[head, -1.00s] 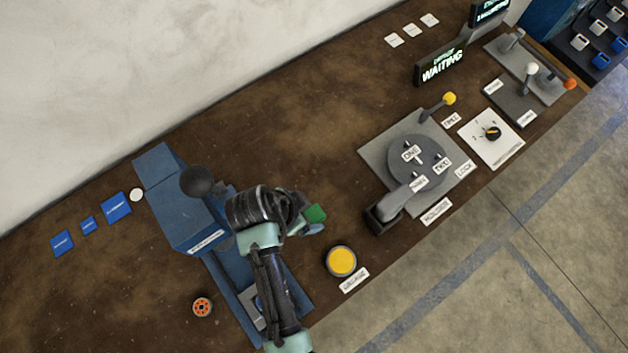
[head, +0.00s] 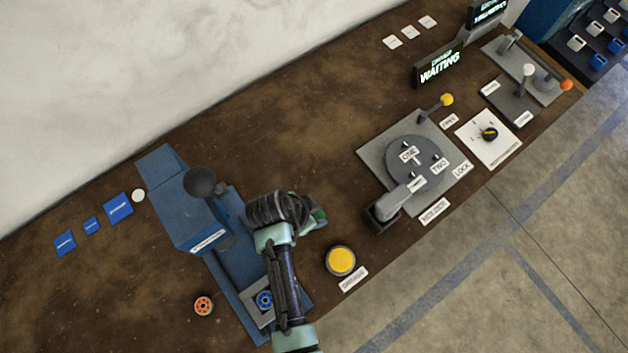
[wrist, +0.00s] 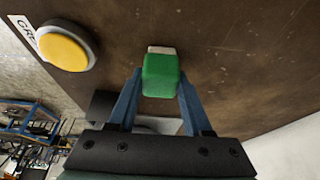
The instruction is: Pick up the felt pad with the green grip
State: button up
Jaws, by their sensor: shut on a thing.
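The felt pad with the green grip (wrist: 160,76) is between the two blue fingers of my gripper (wrist: 160,84) in the wrist view. The fingers touch the green block on both sides, and a pale strip, likely the felt, shows at its far end. In the head view the green grip (head: 319,214) shows only as a small patch beside my gripper (head: 314,222), mostly hidden by my wrist. My gripper is shut on it over the brown table. I cannot tell whether the pad touches the tabletop.
A yellow button (head: 340,260) is close to the right of my gripper. A blue press-like fixture (head: 180,215) with a dark ball knob stands to the left. A grey dial plate (head: 380,145) is at right.

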grip_shut()
notch_tip(320, 180, up, 10)
jog(key=shift+b, duration=0.4)
